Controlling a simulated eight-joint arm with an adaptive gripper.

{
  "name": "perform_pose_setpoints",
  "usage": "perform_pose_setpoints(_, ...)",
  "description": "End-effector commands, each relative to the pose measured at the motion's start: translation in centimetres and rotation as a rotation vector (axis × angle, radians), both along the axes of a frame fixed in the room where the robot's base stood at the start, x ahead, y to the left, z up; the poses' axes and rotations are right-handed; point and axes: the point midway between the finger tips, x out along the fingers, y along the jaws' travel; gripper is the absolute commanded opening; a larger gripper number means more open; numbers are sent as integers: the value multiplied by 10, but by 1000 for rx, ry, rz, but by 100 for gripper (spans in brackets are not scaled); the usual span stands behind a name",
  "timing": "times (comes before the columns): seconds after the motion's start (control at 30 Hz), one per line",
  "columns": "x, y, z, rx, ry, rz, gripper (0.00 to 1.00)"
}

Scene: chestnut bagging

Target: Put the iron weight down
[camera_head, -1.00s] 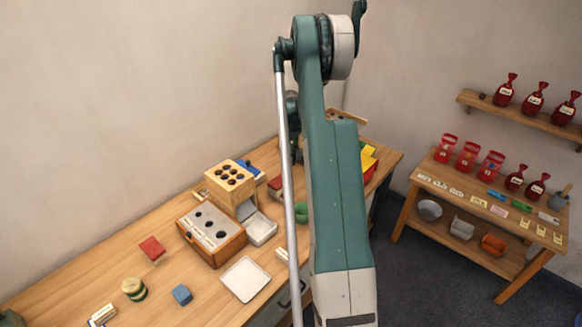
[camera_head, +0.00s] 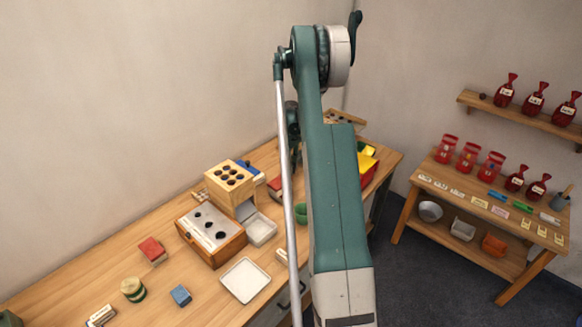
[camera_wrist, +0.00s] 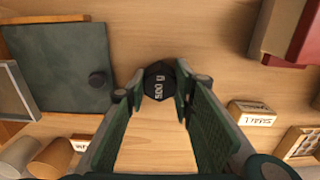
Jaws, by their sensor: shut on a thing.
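The iron weight (camera_wrist: 159,82) is a dark, many-sided piece marked "500 g" in the wrist view. My gripper (camera_wrist: 157,84) is shut on it, with one finger against each side. Bare wooden tabletop shows around the weight; whether it touches the wood or hangs just above it I cannot tell.
A dark green slab (camera_wrist: 55,70) with a small dark round piece (camera_wrist: 98,79) on it lies left. A labelled block (camera_wrist: 252,113) stands right, and a red-and-wood box (camera_wrist: 290,35) at the upper right. The wood below the weight is clear.

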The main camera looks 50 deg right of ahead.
Motion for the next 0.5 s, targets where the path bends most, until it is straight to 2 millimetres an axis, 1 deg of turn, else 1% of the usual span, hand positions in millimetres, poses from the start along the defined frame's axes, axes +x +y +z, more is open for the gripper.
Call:
perform_pose_setpoints(0.37,0,0,-2,0,0,0,4)
perform_pose_setpoints(0.4,0,0,-3,0,0,0,26)
perform_pose_setpoints(0.5,0,0,-2,0,0,0,40)
